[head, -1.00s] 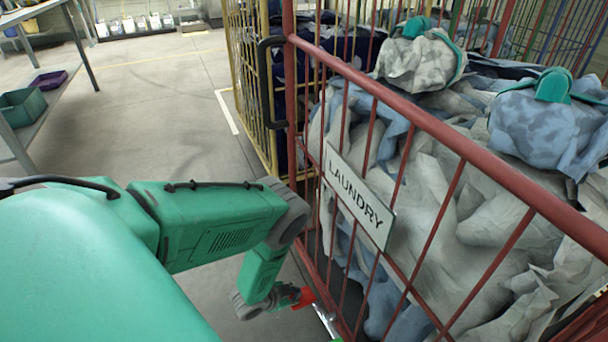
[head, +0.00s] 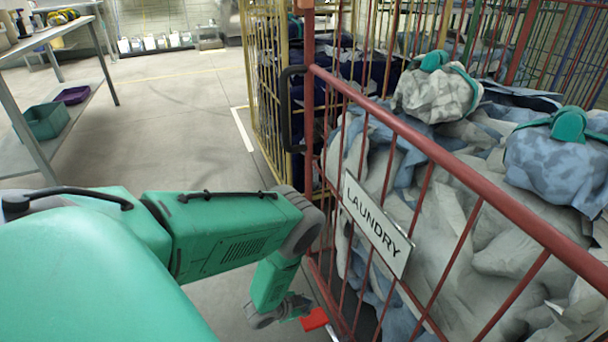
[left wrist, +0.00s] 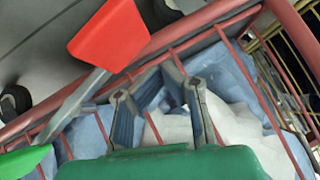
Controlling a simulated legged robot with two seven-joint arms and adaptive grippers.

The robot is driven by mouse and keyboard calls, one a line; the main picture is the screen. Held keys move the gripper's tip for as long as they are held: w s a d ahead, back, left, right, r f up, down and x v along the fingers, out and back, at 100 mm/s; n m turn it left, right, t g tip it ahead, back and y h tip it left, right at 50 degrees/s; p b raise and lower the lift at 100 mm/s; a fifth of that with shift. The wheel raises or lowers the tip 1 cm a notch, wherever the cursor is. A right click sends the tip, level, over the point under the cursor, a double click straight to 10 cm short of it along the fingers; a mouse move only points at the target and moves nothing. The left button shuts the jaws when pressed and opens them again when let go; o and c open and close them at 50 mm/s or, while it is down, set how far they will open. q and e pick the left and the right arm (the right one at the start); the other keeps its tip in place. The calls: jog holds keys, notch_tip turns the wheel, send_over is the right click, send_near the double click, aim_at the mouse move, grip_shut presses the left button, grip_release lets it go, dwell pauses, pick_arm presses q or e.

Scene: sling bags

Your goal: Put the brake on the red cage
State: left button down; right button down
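The red cage (head: 452,163) stands on the right, with a LAUNDRY sign on its bars. Its red pedal (head: 314,319) sits low at the cage's near corner; it also shows in the left wrist view (left wrist: 110,36), on a metal lever. A green pedal (left wrist: 22,162) is at the other end of that lever. My left gripper (head: 296,306) hangs low beside the cage, just above and left of the red pedal in the head view. In the left wrist view its fingers (left wrist: 160,95) are apart with nothing between them. My right gripper is out of view.
Grey and blue laundry (head: 480,215) fills the red cage. A yellow cage (head: 262,95) stands right behind it. A metal shelf with a green bin (head: 47,120) is at the left. The floor (head: 170,130) between is clear.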

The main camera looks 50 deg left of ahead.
pick_arm(q)
jog(key=s+a+r+p, duration=0.3)
jog(key=s+a+r, duration=0.1)
jog(key=s+r, duration=0.1)
jog(key=shift+s+a+r, duration=0.25)
jog(key=shift+s+r, duration=0.05)
jog(key=shift+r, duration=0.35)
jog(key=shift+a+f, duration=0.15)
jog(key=s+d+r+n+g+p, duration=0.4)
jog(key=d+r+p, duration=0.2)
jog(key=d+r, duration=0.65)
jog(key=s+d+r+g+p, duration=0.1)
jog(key=s+d+r+g, duration=0.1)
jog(key=s+r, duration=0.4)
jog(key=s+d+r+n+g+p, duration=0.1)
jog(key=s+r+g+p, duration=0.1)
jog(key=s+r, duration=0.4)
notch_tip(320, 180, up, 4)
jog(key=shift+d+f+g+y, duration=0.15)
jog(key=shift+d+g+y, duration=0.25)
jog(key=shift+g, duration=0.1)
